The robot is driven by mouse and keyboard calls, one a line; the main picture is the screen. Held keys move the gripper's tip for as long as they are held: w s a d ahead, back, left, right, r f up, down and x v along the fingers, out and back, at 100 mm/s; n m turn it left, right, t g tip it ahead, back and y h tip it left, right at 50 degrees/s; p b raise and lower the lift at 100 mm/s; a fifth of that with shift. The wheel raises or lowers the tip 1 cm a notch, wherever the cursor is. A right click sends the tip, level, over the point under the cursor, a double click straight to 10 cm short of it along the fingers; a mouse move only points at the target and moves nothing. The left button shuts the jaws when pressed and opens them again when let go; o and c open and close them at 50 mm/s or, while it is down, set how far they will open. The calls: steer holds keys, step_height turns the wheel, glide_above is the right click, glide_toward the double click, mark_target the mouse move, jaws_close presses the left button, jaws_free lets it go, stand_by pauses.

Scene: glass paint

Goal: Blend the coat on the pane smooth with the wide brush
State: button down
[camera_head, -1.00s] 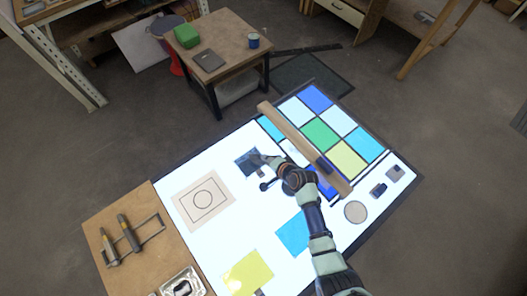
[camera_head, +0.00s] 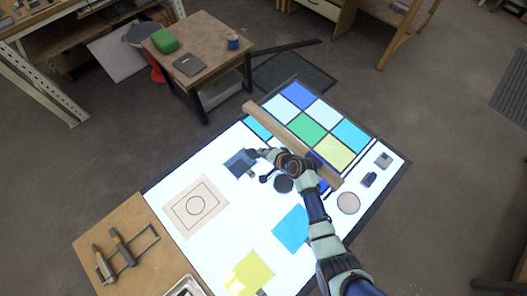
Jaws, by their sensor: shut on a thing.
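The pane (camera_head: 238,164) with a dark blue coat lies on the lit white table, left of the wooden bar. My gripper (camera_head: 257,154) is at the pane's upper right edge, reached in from the lower right. It is shut on what I take to be the wide brush, which is too small and too covered by the gripper to make out clearly. I cannot tell whether the bristles touch the coat. How smooth the coat is cannot be told at this size.
A wooden bar (camera_head: 290,142) lies just beyond my arm, beside a coloured glass panel (camera_head: 308,128). A tool board (camera_head: 135,220) is at left.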

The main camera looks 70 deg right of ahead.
steer(key=shift+r, duration=0.45)
steer(key=shift+w+d+f, duration=0.15)
steer(key=shift+w+d, duration=0.05)
steer(key=shift+w, duration=0.15)
steer(key=w+d, duration=0.1)
steer(key=w+d+b, duration=0.1)
steer(key=w, duration=0.1)
steer(key=shift+w, duration=0.25)
steer(key=shift+d, duration=0.1)
steer(key=shift+f, duration=0.3)
steer(key=shift+f+b, duration=0.25)
steer(key=shift+b, duration=0.1)
stand_by(0.3)
